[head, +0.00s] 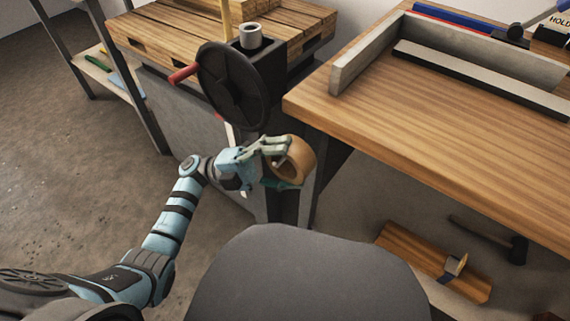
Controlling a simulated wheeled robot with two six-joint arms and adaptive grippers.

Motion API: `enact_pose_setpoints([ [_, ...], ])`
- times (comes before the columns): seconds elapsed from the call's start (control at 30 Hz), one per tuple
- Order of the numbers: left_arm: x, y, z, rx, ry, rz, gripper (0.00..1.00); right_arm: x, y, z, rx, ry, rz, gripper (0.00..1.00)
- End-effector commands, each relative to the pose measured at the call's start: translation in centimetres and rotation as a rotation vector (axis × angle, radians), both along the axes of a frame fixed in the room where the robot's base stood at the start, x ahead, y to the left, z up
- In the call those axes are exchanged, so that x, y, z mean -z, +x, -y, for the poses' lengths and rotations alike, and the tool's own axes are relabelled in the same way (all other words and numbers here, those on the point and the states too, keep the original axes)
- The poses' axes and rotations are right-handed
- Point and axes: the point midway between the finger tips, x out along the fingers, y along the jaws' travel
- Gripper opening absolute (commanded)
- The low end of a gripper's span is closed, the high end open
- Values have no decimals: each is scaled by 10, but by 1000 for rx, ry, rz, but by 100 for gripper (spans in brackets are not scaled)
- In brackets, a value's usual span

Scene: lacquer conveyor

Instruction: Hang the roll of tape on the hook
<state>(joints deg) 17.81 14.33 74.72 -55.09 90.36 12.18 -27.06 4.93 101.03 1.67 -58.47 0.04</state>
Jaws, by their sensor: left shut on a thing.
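The roll of tape (307,160) is tan-brown and hangs in the air near the left front corner of the workbench. My left gripper (280,151) is shut on the roll, with its fingers at the left side of the ring. A small teal thing (281,184) shows just below the roll; I cannot tell what it is or whether they touch. I cannot make out a hook in this view. My right gripper is not in view.
A wooden workbench (440,125) with a grey raised edge fills the right. A black handwheel (233,87) with a red handle (184,74) stands just behind my left gripper. A wooden board (435,262) and a hammer (517,249) lie low at right. Open floor is at left.

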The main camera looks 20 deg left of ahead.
Motion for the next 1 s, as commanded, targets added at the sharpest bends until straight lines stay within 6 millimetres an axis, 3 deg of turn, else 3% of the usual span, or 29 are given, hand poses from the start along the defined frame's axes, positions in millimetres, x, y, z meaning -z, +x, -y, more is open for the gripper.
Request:
enact_pose_setpoints([
  [0.17, -1, 0, 0, 0, -1, 0, 38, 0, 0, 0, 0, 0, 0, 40],
  [0.2, -1, 0, 0, 0, -1, 0, 75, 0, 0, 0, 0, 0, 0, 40],
  [0.3, 0, 0, 0, 0, 0, 0, 91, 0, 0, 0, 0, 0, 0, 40],
  [0.73, 3, 0, -7, 1, 2, -2, 92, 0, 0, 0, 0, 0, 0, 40],
  [0.87, 13, -1, -34, -2, 3, -4, 92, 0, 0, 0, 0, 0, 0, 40],
  [1.0, 28, -1, -72, -3, 3, -5, 92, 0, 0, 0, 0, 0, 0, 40],
])
